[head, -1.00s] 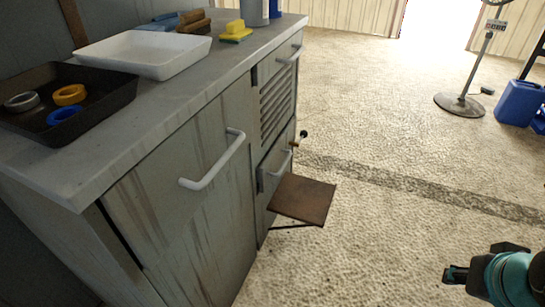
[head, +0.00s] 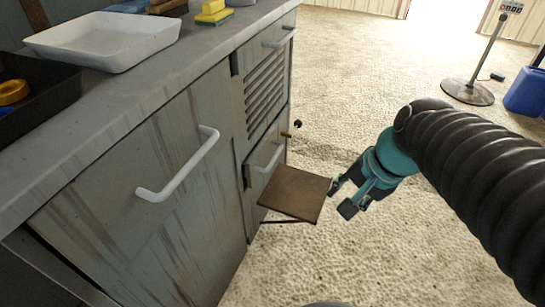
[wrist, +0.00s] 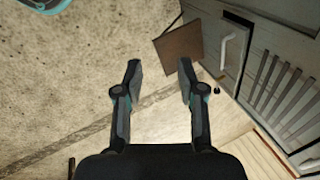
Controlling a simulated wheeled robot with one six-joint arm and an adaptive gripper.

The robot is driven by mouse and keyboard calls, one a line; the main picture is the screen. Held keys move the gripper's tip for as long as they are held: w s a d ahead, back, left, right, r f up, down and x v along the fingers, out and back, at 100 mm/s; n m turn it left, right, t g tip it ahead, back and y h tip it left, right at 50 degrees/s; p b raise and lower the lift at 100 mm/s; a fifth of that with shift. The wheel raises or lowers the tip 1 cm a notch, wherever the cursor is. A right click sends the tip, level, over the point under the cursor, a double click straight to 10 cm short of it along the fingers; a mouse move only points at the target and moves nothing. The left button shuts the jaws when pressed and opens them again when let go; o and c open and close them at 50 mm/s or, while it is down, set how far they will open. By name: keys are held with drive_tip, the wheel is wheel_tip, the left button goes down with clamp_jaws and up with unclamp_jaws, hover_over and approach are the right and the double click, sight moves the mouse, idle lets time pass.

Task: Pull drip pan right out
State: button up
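A brown, flat square plate (head: 296,193) sticks out from the low front of the grey cabinet, with a thin dark bar under it; it may be the drip pan, but I cannot tell for sure. A drawer front with a white handle (head: 271,158) is just above and behind it. My gripper (head: 341,197) is open and empty, just right of the plate in the head view. In the wrist view the plate (wrist: 180,48) lies beyond the fingertips of my gripper (wrist: 160,70), nearer the right finger. I see no contact.
The grey cabinet (head: 150,235) has a large door handle (head: 182,170), a louvred panel (head: 265,93) and a small brass-coloured knob (head: 287,135). A white tray (head: 104,63) stands on its top. The floor right of the cabinet is clear up to a stand (head: 470,92).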

drive_tip(key=w+a+f+m+g+y+b, duration=0.2)
drive_tip(key=w+a+f+m+y, duration=0.25)
drive_tip(key=w+m, duration=0.4)
drive_tip(key=m+t+y+b, duration=0.3)
drive_tip(key=m+t+y, duration=0.3)
drive_tip(key=m, duration=1.8)
approach(275, 156)
drive_tip(key=shift+g+y, duration=0.65)
drive_tip(key=shift+g, duration=0.05)
drive_tip(key=x, duration=0.6)
drive_tip(key=w+f+x, duration=0.1)
drive_tip(key=x, duration=0.3)
drive_tip(key=shift+d+f+b, duration=0.1)
drive_tip(key=shift+d+b, duration=0.15)
drive_tip(key=shift+b, duration=0.15)
clamp_jaws()
